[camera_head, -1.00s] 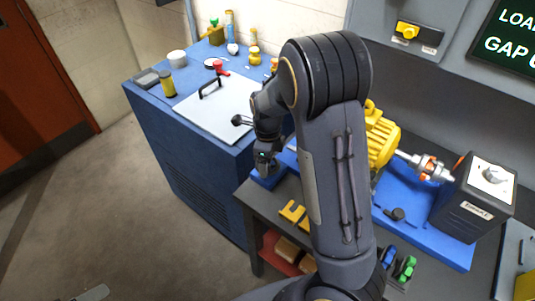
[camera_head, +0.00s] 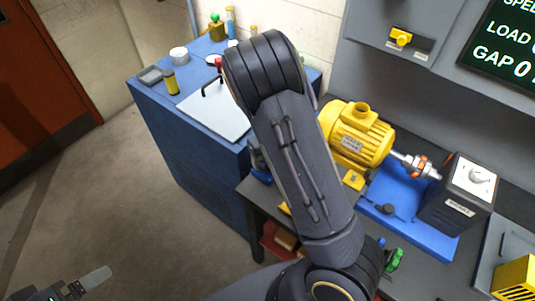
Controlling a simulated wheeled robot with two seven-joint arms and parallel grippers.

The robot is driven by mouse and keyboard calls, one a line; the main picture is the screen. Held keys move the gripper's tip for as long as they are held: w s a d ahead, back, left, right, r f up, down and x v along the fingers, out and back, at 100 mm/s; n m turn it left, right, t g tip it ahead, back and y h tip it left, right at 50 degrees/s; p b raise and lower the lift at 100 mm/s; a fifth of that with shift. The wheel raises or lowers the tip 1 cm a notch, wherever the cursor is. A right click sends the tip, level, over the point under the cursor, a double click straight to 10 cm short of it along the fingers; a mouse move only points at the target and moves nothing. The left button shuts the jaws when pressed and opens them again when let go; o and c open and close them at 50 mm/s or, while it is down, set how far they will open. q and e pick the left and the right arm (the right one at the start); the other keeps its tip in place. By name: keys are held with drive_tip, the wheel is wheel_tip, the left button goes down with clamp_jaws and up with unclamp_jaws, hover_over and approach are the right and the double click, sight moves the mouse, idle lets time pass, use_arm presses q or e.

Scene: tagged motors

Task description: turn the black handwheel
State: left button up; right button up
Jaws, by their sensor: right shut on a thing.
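My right arm rises through the middle of the view and hides most of the near bench. Only a small part of my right gripper (camera_head: 258,166) shows, left of the forearm, by the left end of the blue motor base (camera_head: 420,231). It is shut, on what seems to be the black handwheel; the arm hides the wheel and the grip. A small black knob (camera_head: 386,209) lies on the base in front of the yellow motor (camera_head: 357,134). My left gripper (camera_head: 92,281) shows in part at the lower left, apart from everything; its opening cannot be told.
A shaft with an orange coupling (camera_head: 418,164) joins the motor to a dark brake box (camera_head: 457,194). A blue cabinet (camera_head: 190,150) with a white board and small items stands at the left. A display (camera_head: 503,42) reads GAP 0. The left floor is clear.

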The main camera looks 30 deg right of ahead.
drive_tip(key=shift+w+m, duration=0.1)
drive_tip(key=shift+m, duration=0.2)
drive_tip(key=o, duration=1)
drive_tip(key=shift+c, duration=0.2)
drive_tip(key=shift+r, duration=0.55)
wheel_tip(320, 180, up, 7)
drive_tip(key=shift+f, duration=0.1)
